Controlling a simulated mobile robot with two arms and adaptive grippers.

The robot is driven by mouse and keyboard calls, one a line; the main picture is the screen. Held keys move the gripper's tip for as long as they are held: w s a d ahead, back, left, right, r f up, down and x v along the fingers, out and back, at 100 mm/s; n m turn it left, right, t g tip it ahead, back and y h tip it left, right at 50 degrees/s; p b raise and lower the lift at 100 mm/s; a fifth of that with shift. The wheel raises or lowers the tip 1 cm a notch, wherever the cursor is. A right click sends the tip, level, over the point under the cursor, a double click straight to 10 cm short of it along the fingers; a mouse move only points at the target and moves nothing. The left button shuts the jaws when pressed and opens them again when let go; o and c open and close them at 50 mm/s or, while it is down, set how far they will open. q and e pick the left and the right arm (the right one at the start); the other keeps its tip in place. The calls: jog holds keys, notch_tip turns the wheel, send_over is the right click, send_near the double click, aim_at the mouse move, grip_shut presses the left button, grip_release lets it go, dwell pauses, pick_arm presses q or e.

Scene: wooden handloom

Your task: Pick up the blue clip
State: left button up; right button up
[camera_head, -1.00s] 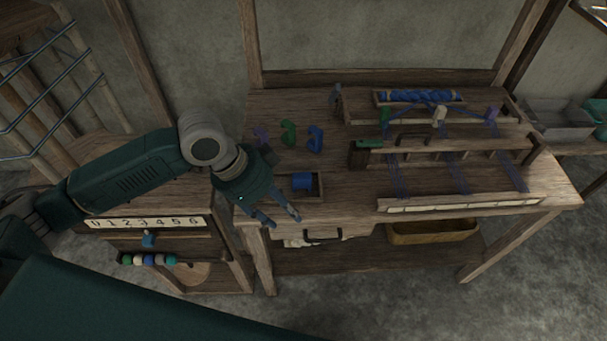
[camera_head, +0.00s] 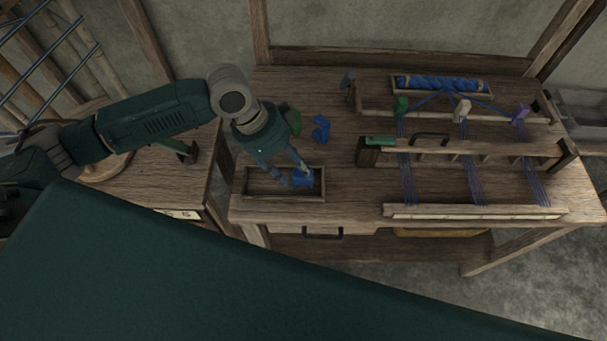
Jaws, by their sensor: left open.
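The blue clip (camera_head: 321,129) lies on the loom table's wooden top, left of centre, apart from my gripper. My left gripper (camera_head: 296,174) is open, pointing down at the small wooden tray (camera_head: 262,194). Its fingertips are beside or just above a blue spool-like piece (camera_head: 303,181) in the tray; I cannot tell whether they touch it. The blue clip is up and to the right of the fingertips. A green clip (camera_head: 294,121) is partly hidden behind the gripper. My right gripper is not in view.
The loom frame (camera_head: 470,212) with blue threads fills the table's right half. A blue yarn roll (camera_head: 440,84) lies at the back. A green-topped post (camera_head: 381,141) stands right of the blue clip. The tabletop (camera_head: 345,195) between tray and loom is clear.

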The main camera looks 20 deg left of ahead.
aim_at(301, 175)
pick_arm(q)
jog(key=shift+d+f, duration=0.25)
jog(key=shift+f, duration=0.1)
jog(key=p+x, duration=0.1)
jog(key=x, duration=0.3)
jog(key=shift+d+f, duration=0.1)
jog(key=shift+d, duration=0.05)
jog(key=shift+w+f, duration=0.1)
jog(key=c, duration=0.8)
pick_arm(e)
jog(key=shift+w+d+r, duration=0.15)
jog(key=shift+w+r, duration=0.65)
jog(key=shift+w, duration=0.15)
